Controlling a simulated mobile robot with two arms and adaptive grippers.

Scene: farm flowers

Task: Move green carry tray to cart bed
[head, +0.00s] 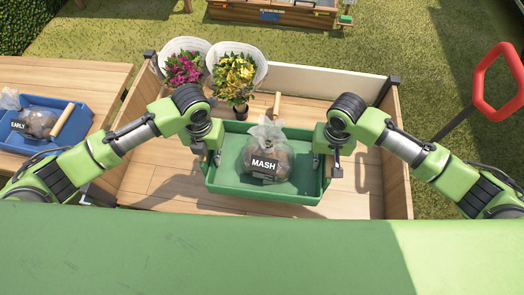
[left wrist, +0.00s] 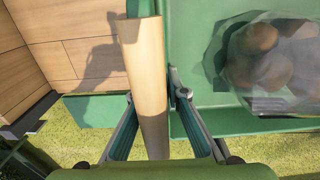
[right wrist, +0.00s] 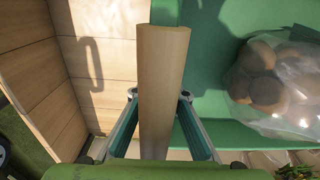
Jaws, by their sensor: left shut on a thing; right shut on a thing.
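The green carry tray (head: 225,182) is over the wooden cart bed (head: 150,180) in the head view, roughly level, holding a clear bag of potatoes labelled MASH (head: 265,158). My left gripper (head: 217,157) is shut on the tray's left wooden handle, seen between its fingers in the left wrist view (left wrist: 145,80). My right gripper (head: 326,165) is shut on the right wooden handle, seen in the right wrist view (right wrist: 163,85). I cannot tell whether the tray's underside touches the bed boards.
Two wrapped flower bunches, magenta (head: 184,68) and yellow (head: 234,76), stand at the bed's back left. A wooden table (head: 90,75) on the left holds a blue tray (head: 65,108) with an EARLY bag. A red loop handle (head: 480,90) rises at right. Bare boards flank the green tray.

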